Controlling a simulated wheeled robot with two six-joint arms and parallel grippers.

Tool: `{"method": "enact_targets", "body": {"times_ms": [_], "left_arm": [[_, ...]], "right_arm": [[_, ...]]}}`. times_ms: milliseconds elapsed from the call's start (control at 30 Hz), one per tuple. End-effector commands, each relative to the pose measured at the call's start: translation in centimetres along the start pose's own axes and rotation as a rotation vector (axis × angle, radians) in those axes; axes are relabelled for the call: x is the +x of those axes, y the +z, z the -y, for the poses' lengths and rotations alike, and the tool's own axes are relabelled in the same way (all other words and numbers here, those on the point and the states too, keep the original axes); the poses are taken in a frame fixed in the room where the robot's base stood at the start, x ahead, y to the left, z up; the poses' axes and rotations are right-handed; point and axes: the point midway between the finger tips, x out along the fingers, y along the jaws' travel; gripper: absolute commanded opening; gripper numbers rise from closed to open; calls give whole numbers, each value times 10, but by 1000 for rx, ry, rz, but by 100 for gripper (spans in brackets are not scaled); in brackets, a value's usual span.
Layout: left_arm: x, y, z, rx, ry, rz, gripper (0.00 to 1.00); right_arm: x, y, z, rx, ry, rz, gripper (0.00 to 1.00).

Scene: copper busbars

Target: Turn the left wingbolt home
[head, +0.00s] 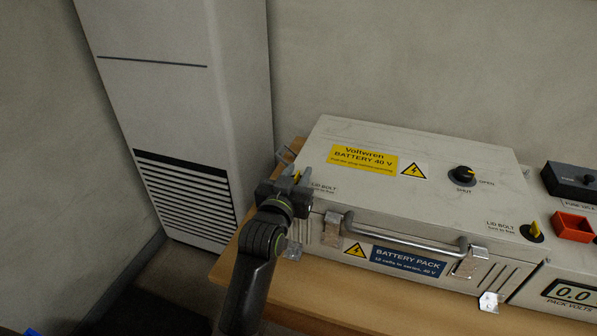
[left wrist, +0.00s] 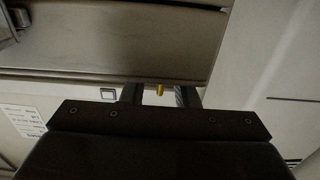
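The left wingbolt (head: 297,177) is a small yellow-topped bolt at the near left corner of the battery case's lid (head: 437,150), by a "LID BOLT" label. My left gripper (head: 288,186) is at this corner and hides most of the bolt. The bolt's lower part is hidden. My right gripper is in neither view.
A second yellow wingbolt (head: 532,231) stands at the lid's right corner. A black knob (head: 465,174) sits on the lid, and a metal handle (head: 405,238) on the front. A red tray (head: 572,227) is at the right. A tall vented cabinet (head: 185,120) stands left of the wooden table (head: 232,268).

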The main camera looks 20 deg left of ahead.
Motion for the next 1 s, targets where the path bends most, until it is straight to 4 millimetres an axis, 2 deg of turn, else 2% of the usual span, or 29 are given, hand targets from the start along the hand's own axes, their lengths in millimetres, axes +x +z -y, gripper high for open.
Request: {"method": "enact_targets", "body": {"times_ms": [167, 367, 733, 1000], "left_arm": [[0, 0, 0, 0, 0, 0, 26], [0, 0, 0, 0, 0, 0, 0], [0, 0, 0, 1, 13, -1, 0], [0, 0, 1, 4, 94, -1, 0]], "right_arm": [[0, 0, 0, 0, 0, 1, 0], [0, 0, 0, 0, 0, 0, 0], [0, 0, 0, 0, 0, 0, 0], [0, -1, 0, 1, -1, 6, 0]]}}
